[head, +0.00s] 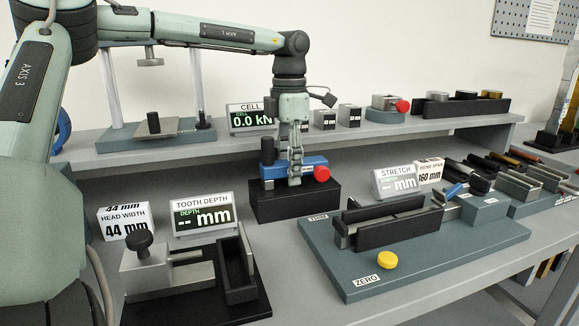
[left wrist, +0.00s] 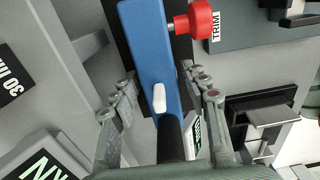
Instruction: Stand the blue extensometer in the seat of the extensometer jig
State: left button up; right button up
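The blue extensometer (head: 313,162), with a red knob (head: 322,173), lies on a black block (head: 295,207) at mid-bench. My left gripper (head: 294,178) points down over it. In the left wrist view the blue body (left wrist: 150,60) runs between the two fingers, which are spread with a gap on each side; a white tab and dark rod show on it. The jig that seems to be the extensometer's is the teal base (head: 345,272) with black rails, right of the block; the seat is hard to make out. My right gripper is not visible.
A yellow ZERO button (head: 387,260) is at the jig's front. The STRETCH display (head: 398,181) stands behind it. The tooth depth display (head: 203,216) and a black fixture (head: 240,270) are left. A raised shelf (head: 370,128) holds the cell display and weights. Several tools lie right.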

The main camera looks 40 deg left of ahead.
pick_arm(q)
jog(key=shift+r, duration=0.1)
grip_shut()
